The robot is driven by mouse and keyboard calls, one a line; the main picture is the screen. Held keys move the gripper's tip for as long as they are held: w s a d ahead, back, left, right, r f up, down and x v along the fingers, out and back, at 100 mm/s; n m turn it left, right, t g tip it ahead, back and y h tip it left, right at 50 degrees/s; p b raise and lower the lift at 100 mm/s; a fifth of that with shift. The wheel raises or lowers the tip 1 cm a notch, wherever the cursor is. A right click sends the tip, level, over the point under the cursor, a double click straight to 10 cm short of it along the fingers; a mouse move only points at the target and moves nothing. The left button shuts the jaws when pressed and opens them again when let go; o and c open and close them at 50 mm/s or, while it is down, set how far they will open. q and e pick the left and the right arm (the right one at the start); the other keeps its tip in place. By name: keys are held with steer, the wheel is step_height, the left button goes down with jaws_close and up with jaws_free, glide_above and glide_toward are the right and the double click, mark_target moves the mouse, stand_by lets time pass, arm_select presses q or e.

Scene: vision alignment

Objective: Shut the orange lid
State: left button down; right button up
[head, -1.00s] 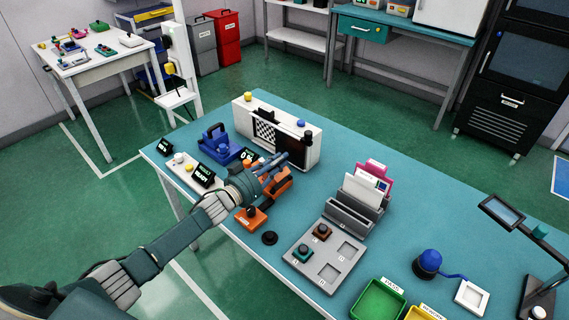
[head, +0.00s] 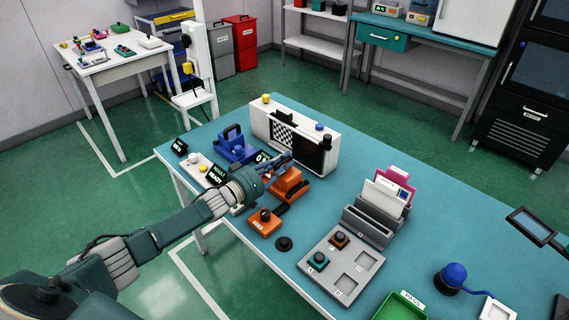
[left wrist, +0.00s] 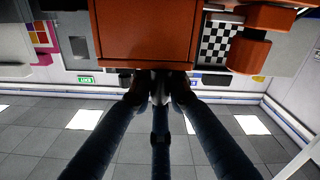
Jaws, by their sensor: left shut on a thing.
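The orange device (head: 291,186) stands on the teal table, left of the file holder. In the left wrist view a flat orange panel, seemingly the orange lid (left wrist: 145,30), fills the top middle. My left gripper (head: 280,165) reaches over the device from the left. In the left wrist view its dark fingers (left wrist: 160,88) come together at the lower edge of the panel, shut on a small part there. The fingers and hand cover part of the device, so the lid's exact angle cannot be told. My right gripper is in neither view.
An orange box with a black knob (head: 265,222) and a black disc (head: 284,244) sit in front of the device. A blue device (head: 236,147) and a white box with a checkered panel (head: 294,138) stand behind. A grey tray (head: 341,267) lies to the right.

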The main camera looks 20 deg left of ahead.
arm_select(q)
steer(key=shift+r, duration=0.15)
steer(key=c, duration=1.7)
jaws_free()
steer(key=shift+c, duration=0.2)
steer(key=v, duration=1.2)
